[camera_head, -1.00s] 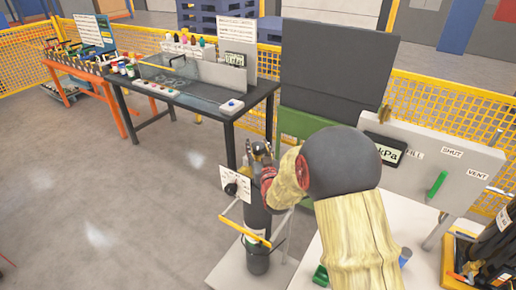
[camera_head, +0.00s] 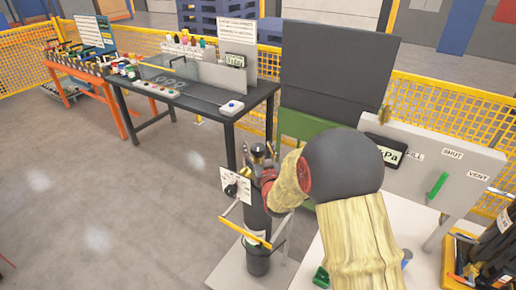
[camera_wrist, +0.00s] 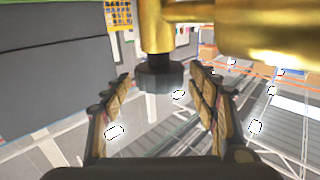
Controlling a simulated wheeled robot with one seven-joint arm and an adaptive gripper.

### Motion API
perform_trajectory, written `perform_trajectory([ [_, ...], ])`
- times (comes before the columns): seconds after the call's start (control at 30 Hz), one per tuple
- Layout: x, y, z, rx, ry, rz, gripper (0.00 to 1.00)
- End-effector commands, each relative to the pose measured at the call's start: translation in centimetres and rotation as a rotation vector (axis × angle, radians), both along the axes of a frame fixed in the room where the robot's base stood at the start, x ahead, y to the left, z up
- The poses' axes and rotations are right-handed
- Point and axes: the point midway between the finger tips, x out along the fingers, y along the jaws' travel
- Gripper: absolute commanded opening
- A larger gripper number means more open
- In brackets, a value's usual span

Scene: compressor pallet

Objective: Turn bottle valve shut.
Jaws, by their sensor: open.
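The bottle (camera_head: 257,222) is a dark upright cylinder in a stand at the middle of the head view. Its brass valve (camera_head: 259,150) is at the top, partly hidden by my gripper (camera_head: 257,168). In the wrist view, the brass valve body (camera_wrist: 155,28) comes down from the top, with a dark round knob (camera_wrist: 160,76) at its end. My gripper (camera_wrist: 162,105) is open, with one padded finger on each side of the knob. Gaps show between the knob and both fingers, so it looks untouched.
A white card with a black knob (camera_head: 230,188) and a yellow bar (camera_head: 244,234) are close to the bottle. A grey panel (camera_head: 480,158) with a green lever (camera_head: 437,185) stands right. A black workbench (camera_head: 190,98) is behind left. Open floor lies left.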

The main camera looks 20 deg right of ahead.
Motion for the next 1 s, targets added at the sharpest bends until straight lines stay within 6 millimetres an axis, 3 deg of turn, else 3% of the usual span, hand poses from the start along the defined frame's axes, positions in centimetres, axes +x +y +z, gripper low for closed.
perform_trajectory([
  [0.43, -6.0, 1.3, 0.0, 0.0, 0.0, 0.0, 0.59],
  [0.87, -6.7, 1.4, 0.0, 0.0, 0.0, -0.001, 0.59],
  [1.0, -7.1, -0.3, 0.2, 0.001, 0.006, -0.029, 0.59],
])
